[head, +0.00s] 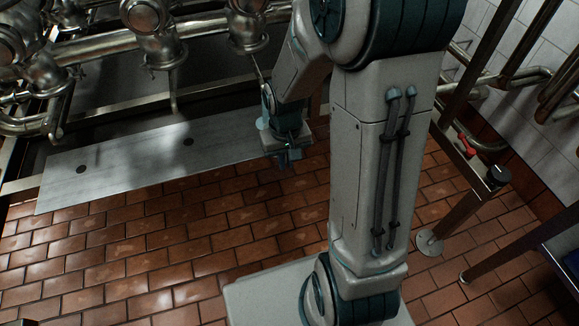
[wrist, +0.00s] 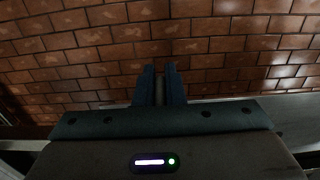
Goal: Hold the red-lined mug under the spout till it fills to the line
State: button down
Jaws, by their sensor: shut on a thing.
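My gripper (head: 283,158) hangs at the front edge of the metal shelf, fingers pointing down. In the wrist view its two dark blue fingers (wrist: 160,84) are close together, with a narrow greyish strip between them. I cannot tell what that strip belongs to. No mug with a red line can be made out in either view. A small pale rounded shape (head: 262,123) shows just left of the gripper; I cannot tell whether it is a mug. A thin spout (head: 257,67) comes down from the right-hand valve (head: 247,32) behind my wrist, its lower end hidden.
The grey metal shelf (head: 130,160) is bare apart from small dark holes. Several steel valves and pipes (head: 160,45) stand above it. The red-brown tiled floor (head: 150,240) is open in front. At right are posts (head: 470,215) and a small red part (head: 467,148).

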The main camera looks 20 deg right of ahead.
jog(key=w, duration=0.6)
jog(key=shift+w+f+p, duration=0.2)
jog(key=shift+w+p, duration=0.4)
jog(key=shift+w, duration=2.45)
dwell(4.3)
